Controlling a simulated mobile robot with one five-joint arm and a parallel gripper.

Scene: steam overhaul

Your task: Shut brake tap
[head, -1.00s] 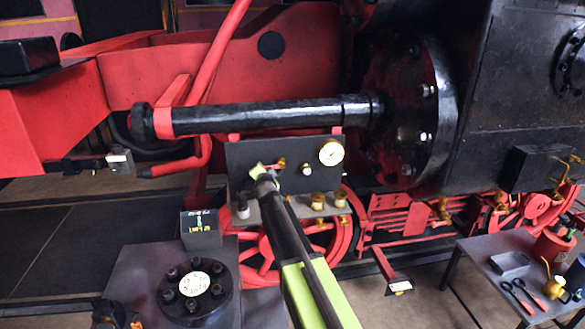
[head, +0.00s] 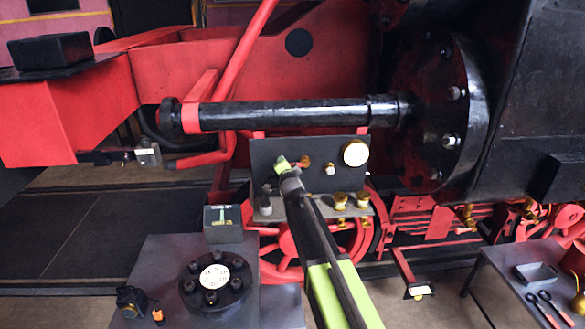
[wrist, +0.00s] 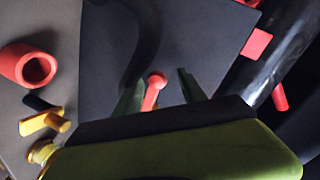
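A small red lever (wrist: 155,88) with a rounded end stands out from a dark panel in the wrist view; it looks like the brake tap's handle, though I cannot be sure. My gripper (wrist: 160,92) has its two dark green fingers apart, one on each side of the lever, with gaps visible. In the head view my gripper (head: 282,163) is at the left part of the dark panel (head: 265,155), beside a small brass fitting (head: 304,161). The gripper and arm hide the lever there.
A white gauge (head: 355,153) and brass cups (head: 340,201) are right of my gripper. A black pipe (head: 290,114) runs above the panel. A grey bench (head: 165,262) stands in front at left, and a tool table (head: 505,285) at right.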

